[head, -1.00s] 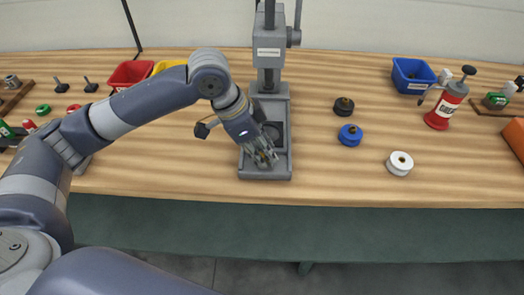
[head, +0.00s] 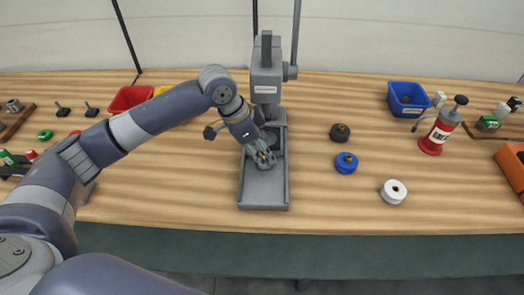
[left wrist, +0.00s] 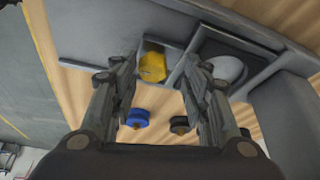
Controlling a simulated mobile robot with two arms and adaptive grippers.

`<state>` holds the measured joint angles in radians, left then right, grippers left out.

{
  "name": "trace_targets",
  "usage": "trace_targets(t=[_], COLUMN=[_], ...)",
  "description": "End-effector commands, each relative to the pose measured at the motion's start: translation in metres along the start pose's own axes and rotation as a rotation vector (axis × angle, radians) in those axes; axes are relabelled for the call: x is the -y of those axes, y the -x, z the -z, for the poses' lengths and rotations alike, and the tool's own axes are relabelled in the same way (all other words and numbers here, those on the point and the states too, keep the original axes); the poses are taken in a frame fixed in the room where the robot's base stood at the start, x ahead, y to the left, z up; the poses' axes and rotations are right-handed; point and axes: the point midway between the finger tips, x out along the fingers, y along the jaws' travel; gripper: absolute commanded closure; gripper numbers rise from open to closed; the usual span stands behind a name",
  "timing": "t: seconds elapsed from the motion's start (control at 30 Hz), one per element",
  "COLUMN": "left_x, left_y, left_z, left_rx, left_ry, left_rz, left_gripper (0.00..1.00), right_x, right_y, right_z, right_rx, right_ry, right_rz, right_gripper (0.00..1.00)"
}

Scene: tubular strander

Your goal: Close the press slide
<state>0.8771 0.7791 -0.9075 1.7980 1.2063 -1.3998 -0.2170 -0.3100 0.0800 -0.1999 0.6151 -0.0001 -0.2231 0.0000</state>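The grey press (head: 266,85) stands upright at mid-table, with its long flat base (head: 263,195) reaching toward the front edge. The slide (left wrist: 222,68), with a round disc in a dark recess, shows in the left wrist view; in the head view my gripper largely covers it, near the column. A yellow knob (left wrist: 152,66) is at the slide's front. My left gripper (head: 264,160) is over the base at the slide's front; in the left wrist view its fingers (left wrist: 162,80) are apart, with the knob showing between their tips. I cannot tell whether they touch it. My right gripper is not in view.
A blue spool (head: 346,163), a dark spool (head: 339,132) and a white spool (head: 393,192) stand right of the press. A red bin (head: 130,98) is behind my left arm. The base's front is bare.

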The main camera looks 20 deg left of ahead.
Motion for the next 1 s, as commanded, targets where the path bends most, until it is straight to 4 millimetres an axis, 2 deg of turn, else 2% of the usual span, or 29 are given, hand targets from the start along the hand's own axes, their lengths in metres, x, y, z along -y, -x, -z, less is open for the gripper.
trace_targets(t=[0.17, 0.23, 0.37, 0.47, 0.8, 1.0], left_x=[-0.002, -0.003, -0.002, -0.002, 0.000, 0.000], left_y=[-0.001, -0.001, 0.007, 0.022, 0.092, 0.114], left_z=[-0.001, -0.001, -0.001, -0.001, 0.000, 0.000], left_rx=[0.004, 0.004, 0.005, 0.003, 0.002, 0.003], left_ry=[-0.001, -0.001, -0.001, -0.001, -0.001, 0.000], left_rz=[-0.006, -0.007, -0.007, -0.005, -0.003, -0.005], left_gripper=[0.56, 0.56, 0.56, 0.56, 0.56, 0.56], right_x=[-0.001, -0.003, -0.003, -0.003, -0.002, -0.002], right_y=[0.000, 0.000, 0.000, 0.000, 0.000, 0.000], right_z=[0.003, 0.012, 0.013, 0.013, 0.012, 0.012], right_rx=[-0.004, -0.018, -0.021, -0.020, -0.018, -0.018], right_ry=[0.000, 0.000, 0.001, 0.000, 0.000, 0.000], right_rz=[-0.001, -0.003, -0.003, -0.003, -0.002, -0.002], right_gripper=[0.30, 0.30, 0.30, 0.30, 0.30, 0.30])
